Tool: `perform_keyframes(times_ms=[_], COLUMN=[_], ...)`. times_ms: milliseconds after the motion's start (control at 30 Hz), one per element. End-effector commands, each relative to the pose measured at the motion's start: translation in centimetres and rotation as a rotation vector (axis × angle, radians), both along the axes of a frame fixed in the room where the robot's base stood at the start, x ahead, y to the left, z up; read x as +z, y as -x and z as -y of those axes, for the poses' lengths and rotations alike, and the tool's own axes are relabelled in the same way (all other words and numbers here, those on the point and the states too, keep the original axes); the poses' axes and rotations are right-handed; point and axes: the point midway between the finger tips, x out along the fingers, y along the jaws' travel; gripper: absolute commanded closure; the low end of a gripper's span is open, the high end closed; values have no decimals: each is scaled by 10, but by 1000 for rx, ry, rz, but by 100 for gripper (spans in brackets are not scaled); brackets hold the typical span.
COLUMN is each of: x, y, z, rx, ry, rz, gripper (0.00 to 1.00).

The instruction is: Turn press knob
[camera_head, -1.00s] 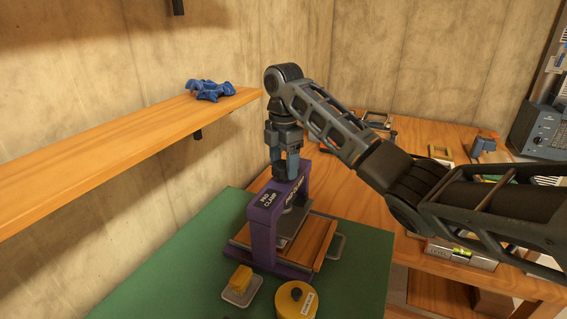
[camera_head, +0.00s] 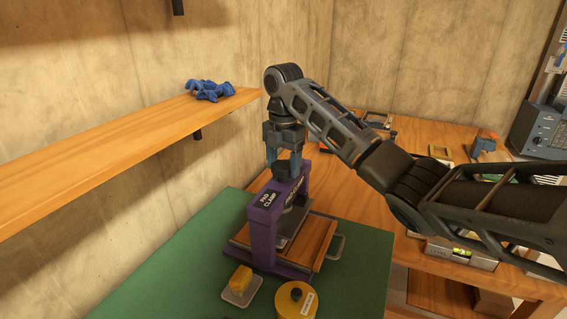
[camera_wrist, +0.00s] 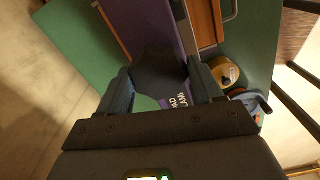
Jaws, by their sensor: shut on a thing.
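The purple press (camera_head: 262,234), labelled "PAD CLAMP", stands on the green mat. Its dark knob (camera_head: 286,172) sits on top of the frame, and my gripper (camera_head: 286,158) points straight down over it with its fingers on either side. In the wrist view the dark, many-sided knob (camera_wrist: 160,73) lies between my two fingers, which are shut on it. The purple frame (camera_wrist: 147,25) runs beneath it. A wooden board (camera_head: 316,240) lies under the press arch. The press pad below the arch is partly hidden.
A yellow block on a small tray (camera_head: 240,284) and a round yellow tin (camera_head: 296,300) stand in front of the press on the green mat (camera_head: 180,275). A wooden shelf (camera_head: 120,150) with blue objects (camera_head: 209,90) juts from the left wall. A wooden bench (camera_head: 360,195) extends behind.

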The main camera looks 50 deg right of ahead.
Motion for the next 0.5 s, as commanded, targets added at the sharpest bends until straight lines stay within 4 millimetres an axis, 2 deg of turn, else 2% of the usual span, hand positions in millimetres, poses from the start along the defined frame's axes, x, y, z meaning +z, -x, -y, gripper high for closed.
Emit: perform_keyframes(times_ms=[100,133,367,500], x=[2,2,1,1], y=[-1,-1,0,0], z=[0,0,0,0], rx=[4,4,2,1], ry=[2,2,1,1], rz=[3,3,2,1], gripper=[65,33,11,9])
